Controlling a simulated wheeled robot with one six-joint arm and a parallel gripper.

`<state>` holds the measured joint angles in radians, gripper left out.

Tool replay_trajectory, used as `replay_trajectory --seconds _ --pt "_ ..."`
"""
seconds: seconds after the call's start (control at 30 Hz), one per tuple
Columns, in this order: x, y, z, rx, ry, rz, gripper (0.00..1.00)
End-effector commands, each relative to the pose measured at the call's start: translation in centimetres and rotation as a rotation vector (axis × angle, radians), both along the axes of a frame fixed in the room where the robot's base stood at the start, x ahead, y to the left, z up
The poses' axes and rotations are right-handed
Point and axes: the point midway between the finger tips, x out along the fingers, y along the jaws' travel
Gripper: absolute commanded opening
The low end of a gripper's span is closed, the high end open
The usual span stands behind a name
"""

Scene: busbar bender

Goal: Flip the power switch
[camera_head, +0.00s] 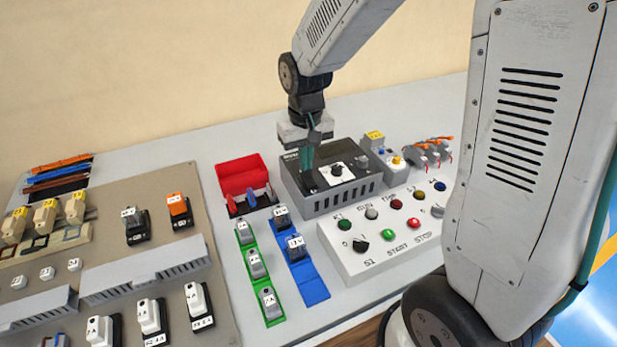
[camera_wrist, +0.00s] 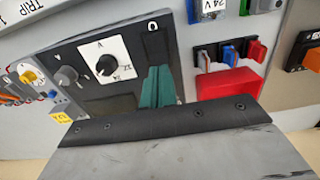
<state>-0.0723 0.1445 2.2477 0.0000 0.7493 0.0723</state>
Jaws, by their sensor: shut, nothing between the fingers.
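My gripper (camera_head: 307,160) is shut and empty, its teal fingers pointing down at the left part of a grey box's dark top panel. The grey box (camera_head: 318,207) carries a white plate with a black rotary knob (camera_head: 337,170). In the wrist view the shut fingers (camera_wrist: 158,86) are beside this knob (camera_wrist: 107,66), close to the panel; I cannot tell if they touch it. No part is clearly labelled as the power switch. The panel under the fingers is partly hidden by them.
A white control box (camera_head: 375,254) with several buttons and a black selector stands in front. A red bin (camera_head: 240,174) is to the left, with blue and green rails of modules before it. Small connectors (camera_head: 432,150) lie to the right. The back wall is clear.

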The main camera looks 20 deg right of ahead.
Motion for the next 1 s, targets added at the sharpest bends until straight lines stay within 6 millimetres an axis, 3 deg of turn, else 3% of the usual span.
replay_trajectory --seconds 1.0 --pt "0.0 0.0 -1.2 0.0 0.0 0.0 0.0"
